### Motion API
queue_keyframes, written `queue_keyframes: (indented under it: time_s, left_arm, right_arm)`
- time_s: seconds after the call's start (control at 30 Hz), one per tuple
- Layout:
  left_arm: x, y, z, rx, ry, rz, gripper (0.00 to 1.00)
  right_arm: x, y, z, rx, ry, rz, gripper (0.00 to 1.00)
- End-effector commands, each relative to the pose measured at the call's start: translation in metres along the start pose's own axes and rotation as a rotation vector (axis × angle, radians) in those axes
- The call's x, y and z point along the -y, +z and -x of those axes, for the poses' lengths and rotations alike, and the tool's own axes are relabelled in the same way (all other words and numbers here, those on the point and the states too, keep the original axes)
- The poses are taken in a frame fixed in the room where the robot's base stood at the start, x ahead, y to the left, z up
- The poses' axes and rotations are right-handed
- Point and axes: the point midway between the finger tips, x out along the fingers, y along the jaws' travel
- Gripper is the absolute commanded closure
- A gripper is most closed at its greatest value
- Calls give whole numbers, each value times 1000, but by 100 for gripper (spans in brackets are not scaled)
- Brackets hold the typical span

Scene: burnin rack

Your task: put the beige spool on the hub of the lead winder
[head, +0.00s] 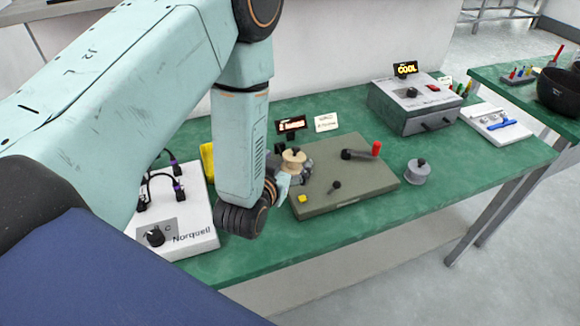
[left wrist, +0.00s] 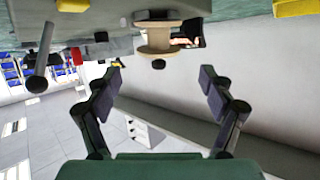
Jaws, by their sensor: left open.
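The lead winder is an olive-green plate (head: 345,190) with a red-handled crank (head: 362,153). The beige spool (head: 293,159) is upright at its far left end, over a grey round part, with a small dark knob above it. Whether it is fully seated there I cannot tell. In the left wrist view, which is upside down, the spool (left wrist: 158,40) is ahead of the fingers, centred between them. My left gripper (head: 284,184) is open and empty, close to the spool on its near side; its fingers (left wrist: 160,78) do not touch it. My right gripper is not in view.
A white Norquell box (head: 185,238) with cables stands at left, beside a yellow object (head: 207,162). A grey spool-like part (head: 418,172) stands right of the winder. A grey instrument box (head: 415,105) and a white tray (head: 496,124) are farther right. Green table (head: 450,165) is clear at front right.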

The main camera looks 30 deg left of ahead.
Motion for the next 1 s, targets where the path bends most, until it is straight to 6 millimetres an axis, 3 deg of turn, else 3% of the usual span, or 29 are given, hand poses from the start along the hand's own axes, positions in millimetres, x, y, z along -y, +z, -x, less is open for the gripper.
queue_keyframes:
  time_s: [0.03,0.2,0.33,0.47,1.0]
  left_arm:
    - [2,3,-5,-15,-5,10,19]
    - [8,1,-4,-23,-9,25,19]
    - [8,6,3,-1,2,17,19]
    - [5,14,9,44,19,-12,19]
    - [-1,12,-57,41,18,-15,19]
  right_arm:
    - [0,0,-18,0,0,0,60]
    - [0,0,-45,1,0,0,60]
    - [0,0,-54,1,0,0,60]
    - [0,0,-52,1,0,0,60]
    - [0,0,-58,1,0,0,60]
